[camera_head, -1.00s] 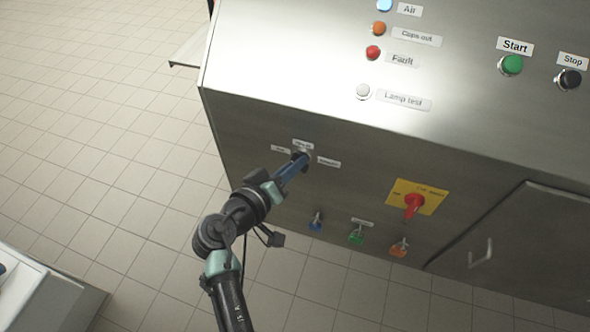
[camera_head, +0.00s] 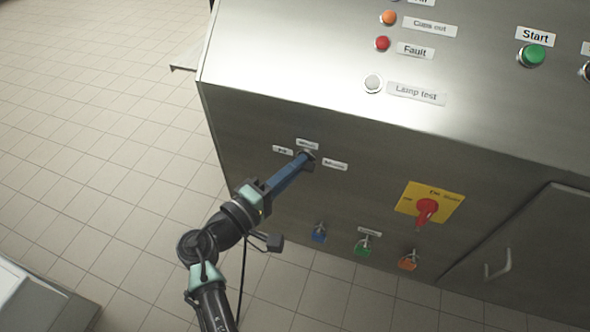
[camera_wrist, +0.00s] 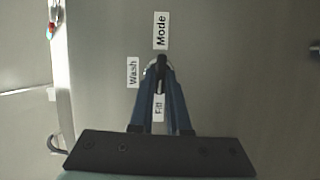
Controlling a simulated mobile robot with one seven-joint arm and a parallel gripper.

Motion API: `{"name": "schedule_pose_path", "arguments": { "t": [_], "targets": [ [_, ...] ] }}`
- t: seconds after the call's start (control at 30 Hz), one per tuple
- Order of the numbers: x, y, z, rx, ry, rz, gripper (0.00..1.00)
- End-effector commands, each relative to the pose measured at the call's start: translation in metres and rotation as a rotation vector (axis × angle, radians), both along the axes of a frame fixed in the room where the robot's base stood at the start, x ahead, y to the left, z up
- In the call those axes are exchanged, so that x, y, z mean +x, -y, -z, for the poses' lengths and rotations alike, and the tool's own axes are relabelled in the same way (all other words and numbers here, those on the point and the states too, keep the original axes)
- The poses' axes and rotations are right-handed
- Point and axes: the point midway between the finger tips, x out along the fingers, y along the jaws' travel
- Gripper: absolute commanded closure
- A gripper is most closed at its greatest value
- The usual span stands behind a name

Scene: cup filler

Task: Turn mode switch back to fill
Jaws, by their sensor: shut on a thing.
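The mode switch is a small dark knob on the steel front panel. In the wrist view the knob (camera_wrist: 161,72) sits between the tips of my gripper (camera_wrist: 160,75), whose blue fingers are closed on it. Its visible dark part lies roughly along the line between the Mode label (camera_wrist: 161,30) and the Fill label (camera_wrist: 159,107). The Wash label (camera_wrist: 132,72) is left of the knob. In the head view my gripper (camera_head: 305,163) reaches the switch from the lower left and hides most of it.
A red rotary switch on a yellow plate (camera_head: 408,204) is to the right. Blue (camera_head: 319,236), green (camera_head: 363,248) and orange (camera_head: 408,263) tagged fittings are below. A door handle (camera_head: 499,266) is at lower right. Tiled floor lies open at left.

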Motion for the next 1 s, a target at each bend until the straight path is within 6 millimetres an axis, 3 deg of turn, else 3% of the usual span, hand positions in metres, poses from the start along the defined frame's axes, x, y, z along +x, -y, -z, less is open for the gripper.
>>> {"name": "schedule_pose_path", "arguments": {
  "t": [0.7, 0.73, 0.87, 1.0],
  "targets": [
    [-0.0004, 0.0003, 0.0017, -0.069, -0.024, 0.0, 1.0],
    [-0.0004, 0.0003, 0.0017, -0.069, -0.024, 0.0, 0.8],
    [-0.0002, 0.0002, 0.0015, -0.068, -0.024, 0.0, 0.56],
    [-0.0002, 0.0002, 0.0012, -0.067, -0.023, 0.0, 0.55]
  ]
}}
